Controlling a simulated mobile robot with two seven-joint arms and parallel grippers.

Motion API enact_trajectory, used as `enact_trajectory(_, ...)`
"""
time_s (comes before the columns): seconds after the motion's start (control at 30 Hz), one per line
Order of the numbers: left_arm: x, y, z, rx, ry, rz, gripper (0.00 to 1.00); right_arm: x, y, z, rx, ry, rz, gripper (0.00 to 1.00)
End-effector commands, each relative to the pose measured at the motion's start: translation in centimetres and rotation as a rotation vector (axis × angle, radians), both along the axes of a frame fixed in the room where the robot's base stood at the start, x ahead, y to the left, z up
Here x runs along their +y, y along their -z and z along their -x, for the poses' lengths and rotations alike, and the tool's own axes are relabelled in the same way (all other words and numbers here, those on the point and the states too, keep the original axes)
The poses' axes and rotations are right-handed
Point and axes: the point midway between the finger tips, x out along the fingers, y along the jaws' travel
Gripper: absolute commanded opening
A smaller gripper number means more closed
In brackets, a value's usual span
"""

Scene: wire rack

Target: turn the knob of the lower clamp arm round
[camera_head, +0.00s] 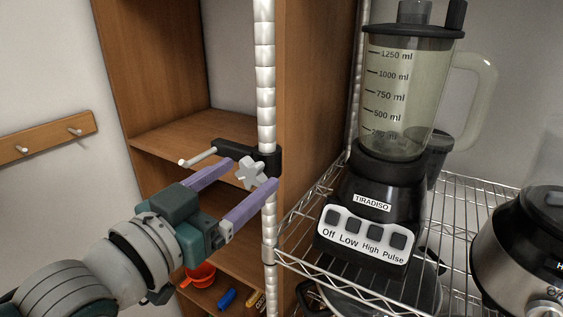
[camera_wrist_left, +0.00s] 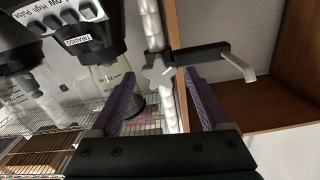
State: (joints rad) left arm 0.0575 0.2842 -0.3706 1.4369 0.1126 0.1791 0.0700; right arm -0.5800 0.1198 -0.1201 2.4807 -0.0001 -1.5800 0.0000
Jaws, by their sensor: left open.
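The clamp arm is a black bar (camera_head: 227,147) with a pale handle rod, fixed on the silver rack post. Its knob (camera_head: 250,173) is a grey star shape facing me; it also shows in the left wrist view (camera_wrist_left: 158,73), with the black bar (camera_wrist_left: 200,52) behind it. Only one clamp arm is in view. My left gripper (camera_head: 251,175) is open, with its purple fingers pointing at the post. In the left wrist view the knob sits between the fingertips or just beyond them, with a gap on both sides. My right gripper is not in view.
A blender (camera_head: 376,190) stands on the wire shelf (camera_head: 455,190) right of the post, with a steel appliance (camera_head: 520,250) at far right. A wooden cabinet (camera_head: 315,90) stands behind the post. An orange-red cup (camera_head: 199,275) is low in it. A peg rail (camera_head: 45,138) hangs at left.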

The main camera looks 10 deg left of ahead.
Motion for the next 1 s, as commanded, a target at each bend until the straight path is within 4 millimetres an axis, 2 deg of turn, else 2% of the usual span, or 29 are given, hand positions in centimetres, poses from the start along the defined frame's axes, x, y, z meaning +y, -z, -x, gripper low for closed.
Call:
enact_trajectory(0.07, 0.01, 0.0, 0.02, 0.0, 0.0, 0.0, 0.73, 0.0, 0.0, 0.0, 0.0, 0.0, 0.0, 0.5)
enact_trajectory(0.7, 0.01, 0.0, 0.04, 0.0, 0.0, 0.0, 0.01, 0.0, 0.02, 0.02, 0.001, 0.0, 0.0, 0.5)
enact_trajectory(0.87, 0.01, 0.02, 0.04, -0.009, 0.0, -0.025, 0.0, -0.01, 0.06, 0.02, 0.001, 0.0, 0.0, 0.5)
enact_trajectory(1.0, -0.04, 0.09, 0.05, -0.081, -0.001, -0.22, 0.0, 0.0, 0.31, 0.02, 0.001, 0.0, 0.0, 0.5)
